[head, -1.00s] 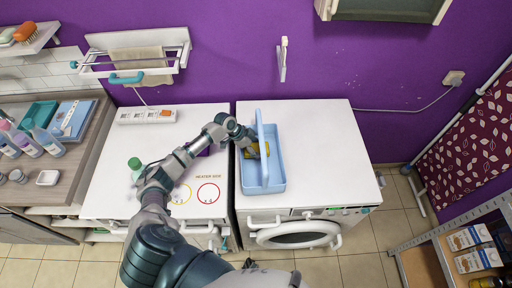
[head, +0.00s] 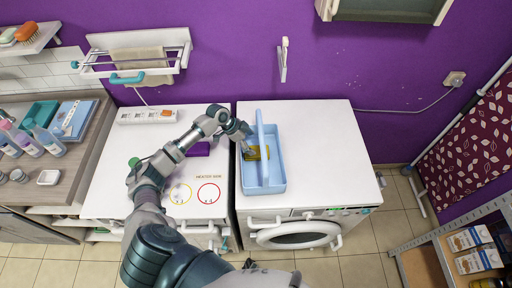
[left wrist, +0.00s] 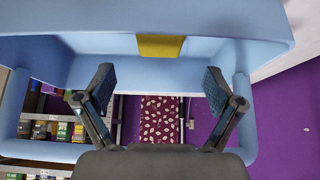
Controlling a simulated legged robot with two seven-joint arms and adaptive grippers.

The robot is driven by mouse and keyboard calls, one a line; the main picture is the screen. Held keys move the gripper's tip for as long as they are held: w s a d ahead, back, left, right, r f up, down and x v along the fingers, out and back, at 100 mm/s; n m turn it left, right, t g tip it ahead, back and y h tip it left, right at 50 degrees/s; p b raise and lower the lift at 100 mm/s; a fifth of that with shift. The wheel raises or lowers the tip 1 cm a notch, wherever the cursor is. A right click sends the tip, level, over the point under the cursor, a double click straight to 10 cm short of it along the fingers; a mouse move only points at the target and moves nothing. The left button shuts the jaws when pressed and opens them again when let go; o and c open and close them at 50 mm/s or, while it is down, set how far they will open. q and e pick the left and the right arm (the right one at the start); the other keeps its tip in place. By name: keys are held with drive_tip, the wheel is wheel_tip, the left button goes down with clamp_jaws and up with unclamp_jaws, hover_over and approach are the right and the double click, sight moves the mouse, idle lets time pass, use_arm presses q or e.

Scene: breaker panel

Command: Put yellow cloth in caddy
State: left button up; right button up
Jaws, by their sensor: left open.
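The light blue caddy (head: 277,177) with a tall middle handle stands on the white washing machine. The yellow cloth (head: 252,153) lies inside the caddy's left compartment, partly hidden by my gripper. In the left wrist view, the cloth (left wrist: 160,46) shows as a small yellow patch against the caddy's blue wall (left wrist: 60,25). My left gripper (head: 247,139) is at the caddy's left side, near the cloth. In the wrist view its two fingers (left wrist: 158,80) are spread wide with nothing between them. My right gripper is not in view.
A white top marked with yellow and red circles (head: 208,193) stands left of the washing machine (head: 325,150), with a purple object (head: 198,149) on it. The washing machine's top right of the caddy is clear. A rail rack (head: 135,55) hangs on the wall.

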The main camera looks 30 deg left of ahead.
use_arm(q)
drive_tip(key=v, duration=0.7)
drive_tip(key=shift+r, duration=0.3)
drive_tip(key=shift+s+a, duration=0.1)
drive_tip(key=shift+a, duration=0.05)
